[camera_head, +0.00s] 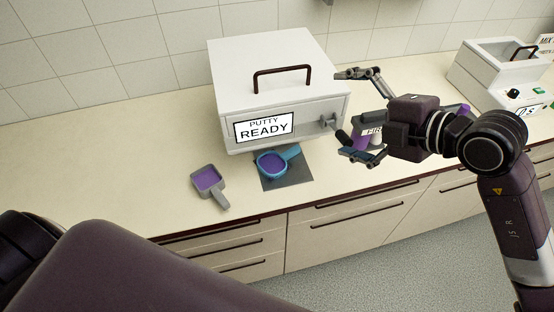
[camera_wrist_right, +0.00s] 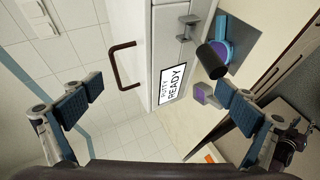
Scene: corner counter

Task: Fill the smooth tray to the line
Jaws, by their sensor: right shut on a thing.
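A grey handled tray (camera_head: 207,180) and a blue handled tray (camera_head: 270,166) both hold purple material. Which one is the smooth tray, and any fill line, I cannot make out. The blue tray is on a dark mat (camera_head: 287,181) before the white putty machine (camera_head: 230,95), whose label reads "PUTTY READY". My right gripper (camera_head: 361,114) is spread wide, right of the machine near its lever with a black grip (camera_wrist_right: 212,58). Nothing shows between its fingers in the right wrist view (camera_wrist_right: 158,105). My left gripper is out of view.
A purple container (camera_head: 361,132) with a partly hidden label is behind my right gripper's lower finger. A second white machine (camera_head: 490,68) with a dark handle stands at the far right. The counter (camera_head: 110,160) left of the grey tray is clear. Drawers line its front.

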